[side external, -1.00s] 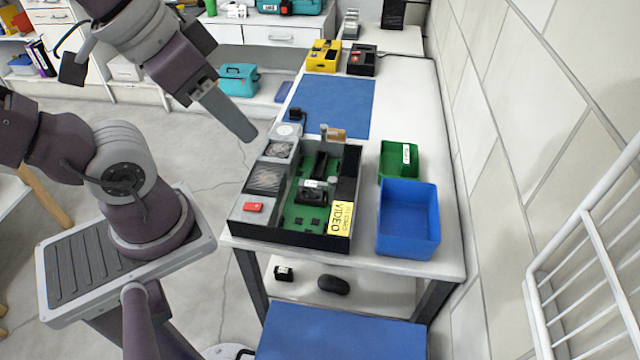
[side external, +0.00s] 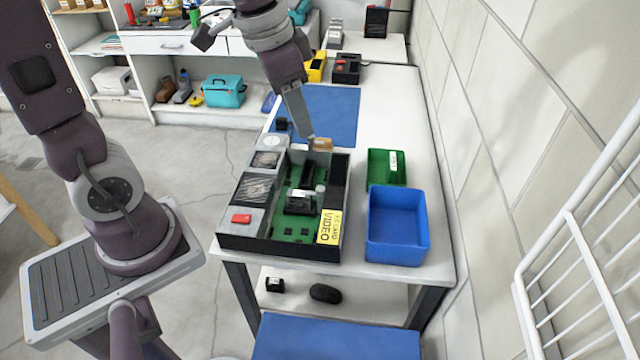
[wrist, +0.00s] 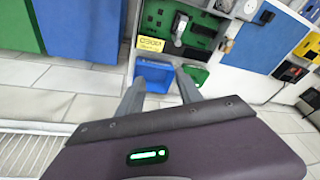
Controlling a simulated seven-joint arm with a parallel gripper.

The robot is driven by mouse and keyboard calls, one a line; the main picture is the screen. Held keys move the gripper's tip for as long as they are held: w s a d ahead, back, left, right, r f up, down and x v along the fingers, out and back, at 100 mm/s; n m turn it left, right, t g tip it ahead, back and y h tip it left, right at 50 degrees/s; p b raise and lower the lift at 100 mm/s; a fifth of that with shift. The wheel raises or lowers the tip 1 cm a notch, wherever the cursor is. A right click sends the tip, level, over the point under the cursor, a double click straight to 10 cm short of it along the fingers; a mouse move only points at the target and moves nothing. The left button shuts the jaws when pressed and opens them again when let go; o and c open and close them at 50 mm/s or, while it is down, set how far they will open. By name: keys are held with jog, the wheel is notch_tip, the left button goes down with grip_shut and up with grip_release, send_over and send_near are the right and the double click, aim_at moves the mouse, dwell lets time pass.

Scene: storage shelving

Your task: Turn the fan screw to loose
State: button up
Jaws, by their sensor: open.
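The open computer case (side external: 230,243) with a green circuit board (side external: 285,232) sits on the white table. A dark square block (side external: 300,205), apparently the fan, stands on the board. A small pale knob (side external: 320,188) shows beside it; I cannot tell whether this is the fan screw. My gripper (side external: 308,138) is above the far end of the case, pointing down and apart from the fan. In the wrist view my gripper (wrist: 161,84) has its two fingers spread with nothing between them. The case's green board (wrist: 197,34) shows beyond them at upper right.
A blue bin (side external: 425,225) and a green bin (side external: 375,178) stand right of the case. A small tan block (side external: 324,144) is by the case's far end, near my gripper. A blue mat (side external: 335,110) lies behind. A white wire rack (side external: 560,255) is at right.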

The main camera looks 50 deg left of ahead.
jog(key=w+a+f+m+g, duration=0.1)
jog(key=w+a+f, duration=0.1)
jog(key=w+f, duration=0.35)
jog(key=m+g, duration=0.2)
send_over(321, 188)
jog(key=d, duration=0.1)
notch_tip(321, 188, down, 9)
jog(key=shift+m, duration=0.4)
jog(key=f, duration=0.8)
jog(key=a+f, duration=0.1)
jog(key=f, duration=0.2)
jog(key=shift+f, duration=0.4)
grip_shut()
